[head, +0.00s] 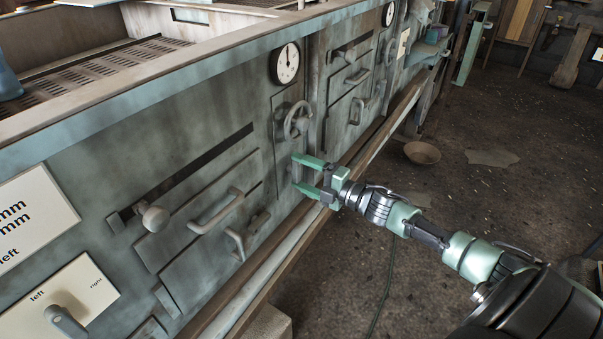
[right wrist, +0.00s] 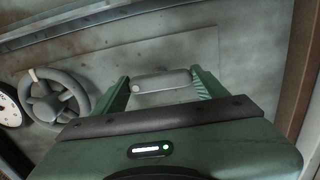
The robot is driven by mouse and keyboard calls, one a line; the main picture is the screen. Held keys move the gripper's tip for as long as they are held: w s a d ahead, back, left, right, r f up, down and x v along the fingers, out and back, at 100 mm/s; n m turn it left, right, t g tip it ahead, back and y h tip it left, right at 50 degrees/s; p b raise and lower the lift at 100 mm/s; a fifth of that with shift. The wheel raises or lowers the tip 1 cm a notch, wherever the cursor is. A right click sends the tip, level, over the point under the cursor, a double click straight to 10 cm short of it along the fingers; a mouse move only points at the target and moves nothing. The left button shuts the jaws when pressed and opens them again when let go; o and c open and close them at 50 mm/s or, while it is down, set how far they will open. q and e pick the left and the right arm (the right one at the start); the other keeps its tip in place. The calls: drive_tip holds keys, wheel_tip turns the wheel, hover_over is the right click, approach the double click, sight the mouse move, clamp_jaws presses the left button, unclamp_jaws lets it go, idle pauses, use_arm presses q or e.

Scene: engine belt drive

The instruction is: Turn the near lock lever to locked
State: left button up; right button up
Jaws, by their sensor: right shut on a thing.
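The near lock lever (right wrist: 160,82) is a short grey bar with a small round pivot at its left end. In the right wrist view it lies nearly level, seen between the two green fingers. My right gripper (head: 297,173) reaches the machine front below the grey handwheel (head: 297,120) and is shut on this lever. The gripper's fingers also show in the right wrist view (right wrist: 160,88). In the head view the fingers mostly hide the lever. I cannot read any lock marking beside it. My left gripper is not in view.
A dial (head: 286,63) sits above the handwheel. A slot with a round knob (head: 154,218), a panel handle (head: 215,211) and a left/right selector lever (head: 65,320) are on the near left. A ledge (head: 262,262) runs along the machine's foot. A bowl (head: 422,152) lies on the floor.

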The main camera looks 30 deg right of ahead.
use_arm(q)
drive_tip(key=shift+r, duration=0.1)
use_arm(e)
drive_tip(key=shift+a+f, duration=0.1)
idle(0.3)
drive_tip(key=o, duration=1.4)
drive_tip(key=shift+s, duration=0.15)
drive_tip(key=shift+s+d, duration=0.2)
drive_tip(key=shift+s, duration=0.05)
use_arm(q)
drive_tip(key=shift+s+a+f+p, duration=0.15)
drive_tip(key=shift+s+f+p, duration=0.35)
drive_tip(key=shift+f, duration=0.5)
use_arm(e)
drive_tip(key=v, duration=0.7)
